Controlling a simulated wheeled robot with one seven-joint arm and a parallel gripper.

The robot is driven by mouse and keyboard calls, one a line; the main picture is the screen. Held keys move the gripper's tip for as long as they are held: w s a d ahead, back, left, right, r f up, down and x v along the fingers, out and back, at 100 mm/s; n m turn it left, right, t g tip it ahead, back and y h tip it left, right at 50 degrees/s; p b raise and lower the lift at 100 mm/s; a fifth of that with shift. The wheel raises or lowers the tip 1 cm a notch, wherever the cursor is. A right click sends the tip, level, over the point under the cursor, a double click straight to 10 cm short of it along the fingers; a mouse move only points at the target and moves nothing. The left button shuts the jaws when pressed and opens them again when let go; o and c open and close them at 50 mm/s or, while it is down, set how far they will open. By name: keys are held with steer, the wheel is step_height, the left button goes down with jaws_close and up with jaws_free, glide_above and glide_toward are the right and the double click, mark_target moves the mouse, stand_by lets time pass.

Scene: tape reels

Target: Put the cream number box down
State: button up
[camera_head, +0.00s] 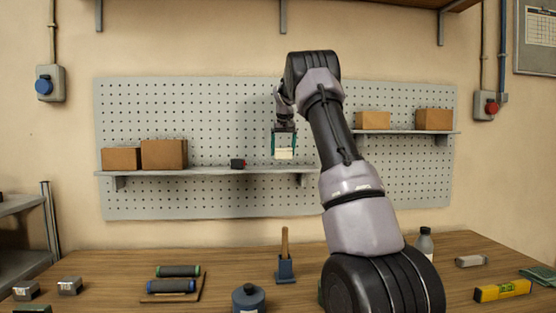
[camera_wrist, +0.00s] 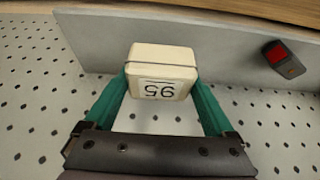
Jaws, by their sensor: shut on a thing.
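The cream number box (camera_head: 284,154) is between the green fingers of my gripper (camera_head: 284,144), at the left shelf (camera_head: 215,173) on the pegboard. In the wrist view, my gripper (camera_wrist: 160,95) is shut on the cream box (camera_wrist: 160,62), with a finger at each side. Its label reads 95, upside down in that picture. The grey shelf (camera_wrist: 210,35) lies close behind the box there. I cannot tell whether the box touches the shelf.
A small dark block with a red part (camera_head: 238,163) sits on the shelf left of my gripper; it also shows in the wrist view (camera_wrist: 283,58). Two cardboard boxes (camera_head: 164,154) stand farther left. The shelf between the dark block and my gripper is clear.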

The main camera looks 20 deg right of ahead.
mark_target(283, 157)
steer(key=shift+f, duration=1.7)
steer(key=shift+f, duration=0.1)
steer(key=o, duration=1.2)
steer(key=shift+o, duration=0.2)
